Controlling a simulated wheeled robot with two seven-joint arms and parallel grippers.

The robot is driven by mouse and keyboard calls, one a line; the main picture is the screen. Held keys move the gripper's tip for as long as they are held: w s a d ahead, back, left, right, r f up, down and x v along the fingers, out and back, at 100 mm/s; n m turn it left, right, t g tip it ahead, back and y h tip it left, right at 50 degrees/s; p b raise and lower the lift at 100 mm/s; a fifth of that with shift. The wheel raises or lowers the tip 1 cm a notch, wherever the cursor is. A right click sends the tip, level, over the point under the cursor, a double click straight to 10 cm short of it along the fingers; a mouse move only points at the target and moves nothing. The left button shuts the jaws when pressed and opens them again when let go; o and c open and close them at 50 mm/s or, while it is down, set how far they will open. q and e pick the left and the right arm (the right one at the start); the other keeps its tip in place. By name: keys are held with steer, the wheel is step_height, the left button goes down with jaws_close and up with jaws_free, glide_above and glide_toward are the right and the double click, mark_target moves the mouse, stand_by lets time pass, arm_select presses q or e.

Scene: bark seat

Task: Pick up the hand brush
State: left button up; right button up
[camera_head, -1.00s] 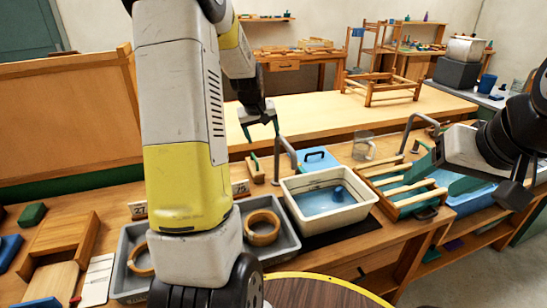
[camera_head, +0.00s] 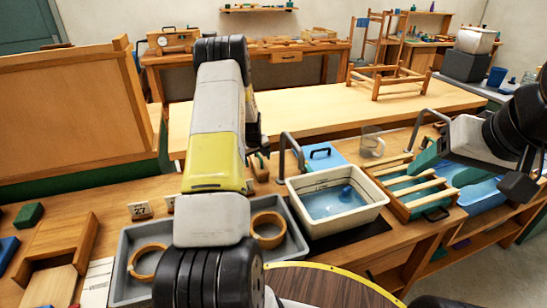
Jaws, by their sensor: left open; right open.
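No hand brush can be made out for sure. A small wooden piece with a dark green part (camera_head: 262,173) stands at the back of the bench behind the grey tubs; I cannot tell if it is the brush. My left arm reaches forward over the bench and hides part of it. My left gripper (camera_head: 258,155) shows only in part past the arm, open, close above or behind the wooden piece; contact cannot be judged. My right gripper (camera_head: 522,177) is open and empty at the right edge, above the blue tub.
A white basin of water (camera_head: 378,205) stands right of the grey tubs (camera_head: 128,243) with wooden rings. A slatted wooden rack (camera_head: 415,205) and a blue tub (camera_head: 478,196) are further right. A tap (camera_head: 283,152) rises behind the basin.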

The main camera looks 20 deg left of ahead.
arm_select(q)
steer(key=shift+w+f, duration=0.2)
steer(key=shift+f, duration=0.3)
steer(key=c, duration=1.6)
step_height(320, 180, up, 10)
steer(key=shift+r, duration=0.1)
steer(key=o, duration=1)
steer(key=c, duration=0.7)
steer(key=shift+o, duration=0.2)
steer(key=shift+s, duration=0.1)
